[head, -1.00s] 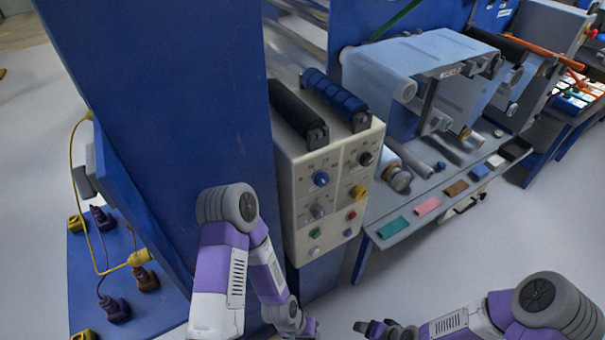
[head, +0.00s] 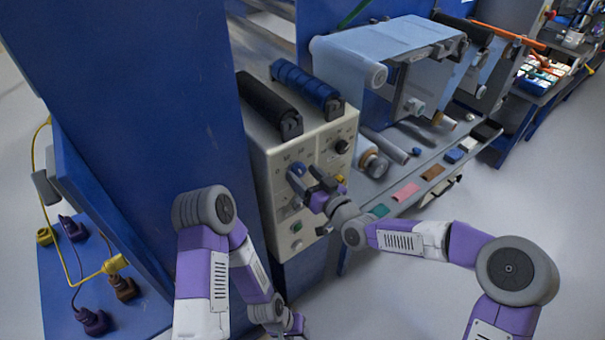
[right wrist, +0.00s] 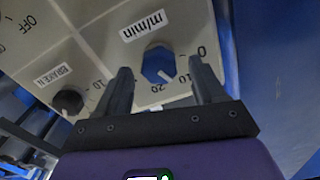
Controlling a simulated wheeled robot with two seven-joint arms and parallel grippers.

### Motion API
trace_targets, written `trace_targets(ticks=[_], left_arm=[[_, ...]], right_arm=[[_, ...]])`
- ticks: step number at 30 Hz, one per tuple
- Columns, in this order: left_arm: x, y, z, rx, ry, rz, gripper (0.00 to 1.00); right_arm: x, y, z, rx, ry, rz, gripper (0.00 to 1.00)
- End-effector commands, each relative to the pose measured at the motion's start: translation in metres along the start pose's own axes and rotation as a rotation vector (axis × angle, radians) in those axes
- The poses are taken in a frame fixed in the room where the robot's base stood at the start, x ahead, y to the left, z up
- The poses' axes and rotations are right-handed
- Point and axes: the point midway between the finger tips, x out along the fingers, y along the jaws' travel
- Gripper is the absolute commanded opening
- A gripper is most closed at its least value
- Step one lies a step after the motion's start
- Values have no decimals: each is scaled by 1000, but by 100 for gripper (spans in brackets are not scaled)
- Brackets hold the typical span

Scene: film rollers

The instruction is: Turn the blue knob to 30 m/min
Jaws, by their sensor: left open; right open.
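The blue knob (head: 296,170) is on the cream control panel (head: 260,180). In the right wrist view the blue knob (right wrist: 156,62) shows upside down under an "m/min" label, with 0, 10 and 20 on its scale. Its white mark seems to point near 10 to 20; the exact reading is unclear. My right gripper (right wrist: 160,66) is open, with one finger on each side of the knob in the picture; contact cannot be told. In the head view my right gripper (head: 311,182) partly covers the panel's middle. My left gripper (head: 290,325) is open, low at the bottom edge.
A black knob (head: 342,146) and a green button (head: 297,227) are on the same panel. Black and blue rollers (head: 305,83) lie on top. A tall blue wall (head: 130,90) stands left, and a grey shelf with colour samples (head: 405,191) lies right.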

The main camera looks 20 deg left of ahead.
Motion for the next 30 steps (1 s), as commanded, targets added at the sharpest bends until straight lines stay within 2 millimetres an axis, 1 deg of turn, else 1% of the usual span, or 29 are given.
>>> trace_targets(ticks=[1,5,13,14,24,25,30], left_arm=[[0,0,0,0,0,0,43],[0,0,0,0,0,0,43],[0,0,0,0,0,0,43],[0,0,0,0,0,0,43],[0,0,0,0,0,0,43],[0,0,0,0,0,0,43],[1,0,0,0,0,0,43]], right_arm=[[6,0,1,0,-1,0,69],[13,0,1,0,-1,1,69],[14,1,1,0,-2,2,69],[14,1,1,0,-2,2,68],[14,1,1,0,-2,2,16],[14,1,1,0,-2,2,13],[14,1,1,11,-2,1,13]])
